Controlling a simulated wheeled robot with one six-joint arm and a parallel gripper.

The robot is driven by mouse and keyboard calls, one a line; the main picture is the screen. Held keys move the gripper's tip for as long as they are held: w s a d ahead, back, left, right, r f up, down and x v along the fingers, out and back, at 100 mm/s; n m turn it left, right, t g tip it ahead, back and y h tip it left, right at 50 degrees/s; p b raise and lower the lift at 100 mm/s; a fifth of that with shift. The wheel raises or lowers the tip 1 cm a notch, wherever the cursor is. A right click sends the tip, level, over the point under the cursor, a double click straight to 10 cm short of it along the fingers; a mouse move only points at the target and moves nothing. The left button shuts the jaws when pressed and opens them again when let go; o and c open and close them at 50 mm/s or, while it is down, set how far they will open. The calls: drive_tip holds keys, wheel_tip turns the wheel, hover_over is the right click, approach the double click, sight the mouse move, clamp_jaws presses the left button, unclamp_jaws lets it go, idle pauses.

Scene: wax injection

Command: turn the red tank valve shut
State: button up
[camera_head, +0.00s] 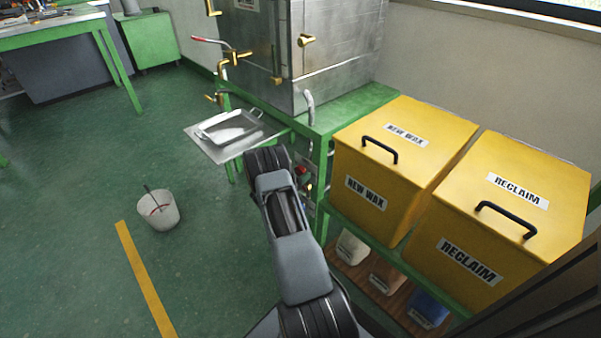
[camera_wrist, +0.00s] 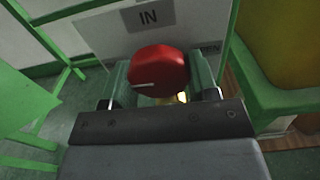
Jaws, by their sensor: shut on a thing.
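The red tank valve (camera_wrist: 158,70) is a round red knob with a pale line on its face, below a sign reading IN, in the wrist view. My gripper (camera_wrist: 163,88) has one finger on each side of the knob and is shut on it. In the head view a small part of the red valve (camera_head: 302,171) shows beside my arm, under the green bench. My arm hides my gripper in that view. A bit of brass shows just below the knob in the wrist view.
A steel tank (camera_head: 335,50) stands on the green bench, with a metal tray (camera_head: 205,146) at its left. Yellow NEW WAX (camera_head: 420,150) and RECLAIM (camera_head: 520,215) bins stand to the right. A white bucket (camera_head: 157,215) is on the open floor at left.

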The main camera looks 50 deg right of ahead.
drive_tip(key=shift+s+a+f, duration=0.1)
drive_tip(key=shift+f, duration=0.05)
idle(0.4)
drive_tip(key=o, duration=0.9)
drive_tip(key=shift+o, duration=0.2)
drive_tip(key=w+a+p, duration=0.1)
drive_tip(key=a+p, duration=0.2)
drive_tip(key=a, duration=1)
drive_tip(key=shift+a, duration=0.35)
